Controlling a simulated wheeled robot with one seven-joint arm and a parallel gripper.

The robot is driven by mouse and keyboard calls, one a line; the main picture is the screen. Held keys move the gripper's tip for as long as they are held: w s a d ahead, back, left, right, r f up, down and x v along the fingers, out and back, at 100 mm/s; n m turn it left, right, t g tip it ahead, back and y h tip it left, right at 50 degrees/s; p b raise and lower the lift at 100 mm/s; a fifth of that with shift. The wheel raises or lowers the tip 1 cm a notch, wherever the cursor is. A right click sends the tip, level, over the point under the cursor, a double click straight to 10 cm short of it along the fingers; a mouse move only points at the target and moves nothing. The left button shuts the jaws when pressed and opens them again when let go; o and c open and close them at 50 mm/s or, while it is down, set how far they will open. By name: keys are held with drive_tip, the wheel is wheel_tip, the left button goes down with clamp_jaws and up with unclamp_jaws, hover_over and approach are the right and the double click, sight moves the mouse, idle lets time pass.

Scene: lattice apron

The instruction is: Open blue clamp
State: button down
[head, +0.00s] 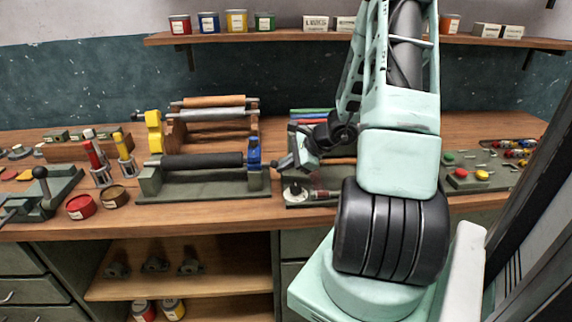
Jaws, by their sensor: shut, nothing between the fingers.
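The blue clamp (253,150) stands at the right end of a bench roller press with a black roller (203,161) on a green-grey base (215,186). The clamp is upright over the roller's right end; whether its latch is open is too small to tell. My gripper (277,165) is just right of the blue clamp, pointing left toward it. Its fingers are shut and empty. A small gap seems to show between the fingertips and the clamp, but contact is hard to judge from this view.
A yellow clamp (153,130) stands behind, at the left end of the roller rack. Red tin (81,206) and brown tin (115,196) sit front left near tool holders. A tray (300,204) lies below my gripper. A shelf (300,36) with tins runs above.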

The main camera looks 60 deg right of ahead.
drive_tip(key=shift+r, duration=0.15)
drive_tip(key=shift+r+p, duration=0.25)
drive_tip(key=shift+p, duration=0.7)
drive_tip(key=shift+r+g+p, duration=0.25)
drive_tip(key=shift+g+p, duration=0.05)
drive_tip(key=shift+p, duration=0.45)
drive_tip(key=r+y+p, duration=0.1)
drive_tip(key=p, duration=0.1)
drive_tip(key=shift+m+p, duration=0.3)
drive_tip(key=shift+m, duration=0.1)
drive_tip(key=w+d+r+m+g+y+p, duration=0.2)
drive_tip(key=w+d+r+g+y+p, duration=0.1)
drive_tip(key=w+d+r+p, duration=0.5)
drive_tip(key=shift+w+d+r+y+p, duration=0.4)
drive_tip(key=shift+d+p, duration=0.4)
drive_tip(key=shift+d, duration=0.25)
